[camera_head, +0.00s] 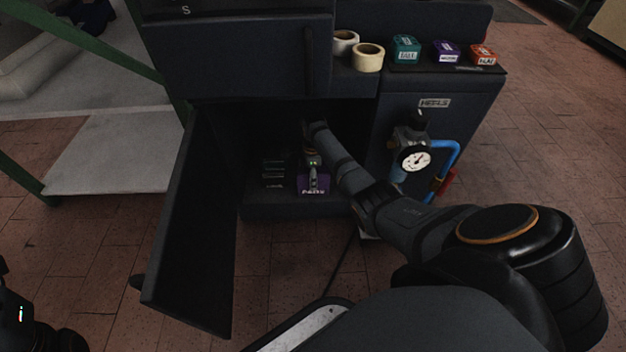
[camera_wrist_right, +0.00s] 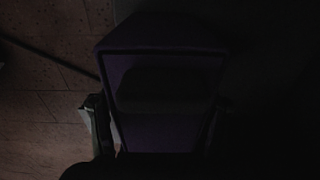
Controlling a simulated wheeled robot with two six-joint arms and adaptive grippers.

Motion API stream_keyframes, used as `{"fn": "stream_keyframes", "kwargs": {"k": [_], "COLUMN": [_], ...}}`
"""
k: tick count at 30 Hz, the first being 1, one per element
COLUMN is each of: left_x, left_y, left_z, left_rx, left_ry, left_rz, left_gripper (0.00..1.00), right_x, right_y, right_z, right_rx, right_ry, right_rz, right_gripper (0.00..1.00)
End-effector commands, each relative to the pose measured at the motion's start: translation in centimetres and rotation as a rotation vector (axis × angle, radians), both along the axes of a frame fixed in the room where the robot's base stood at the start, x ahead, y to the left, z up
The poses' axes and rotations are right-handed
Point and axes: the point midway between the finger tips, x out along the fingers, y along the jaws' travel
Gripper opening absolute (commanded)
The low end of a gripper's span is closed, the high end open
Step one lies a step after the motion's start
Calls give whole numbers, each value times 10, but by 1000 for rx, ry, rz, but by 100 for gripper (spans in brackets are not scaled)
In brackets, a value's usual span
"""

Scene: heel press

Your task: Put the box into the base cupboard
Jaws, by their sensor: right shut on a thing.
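The base cupboard (camera_head: 290,212) is open, its dark door (camera_head: 192,225) swung out to the left. My right arm reaches into the opening from the right. My right gripper (camera_head: 314,178) is shut on a purple box (camera_head: 316,190) with a pale printed label, low in the opening near the cupboard floor. In the right wrist view the purple box (camera_wrist_right: 165,80) sits between the fingers, in deep shadow. I cannot tell whether the box touches the cupboard floor. My left gripper is not in view.
A dark item with pale lines (camera_head: 274,172) stands inside the cupboard, left of the box. Tape rolls (camera_head: 367,58) and teal (camera_head: 406,50), purple (camera_head: 446,51) and orange (camera_head: 483,55) boxes stand on top. A gauge (camera_head: 414,158) and blue hose (camera_head: 447,160) are right of the opening.

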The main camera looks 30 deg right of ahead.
Motion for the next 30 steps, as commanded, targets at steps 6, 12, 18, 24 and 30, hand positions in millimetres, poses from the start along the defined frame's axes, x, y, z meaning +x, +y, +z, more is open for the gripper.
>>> {"fn": "stream_keyframes", "kwargs": {"k": [6, 12, 18, 24, 30], "left_x": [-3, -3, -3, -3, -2], "left_y": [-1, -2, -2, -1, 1], "left_z": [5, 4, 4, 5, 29], "left_rx": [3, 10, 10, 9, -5], "left_ry": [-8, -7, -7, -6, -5], "left_rz": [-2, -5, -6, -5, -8], "left_gripper": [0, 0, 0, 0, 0], "right_x": [-1, 0, 0, 0, 0], "right_y": [0, 0, 0, 0, 0], "right_z": [1, 0, 0, 2, 32], "right_rx": [0, 0, -1, -1, -1], "right_ry": [1, 0, 1, 1, -2], "right_rz": [0, 0, 0, 0, 0], "right_gripper": [34, 84, 88, 88, 88]}}
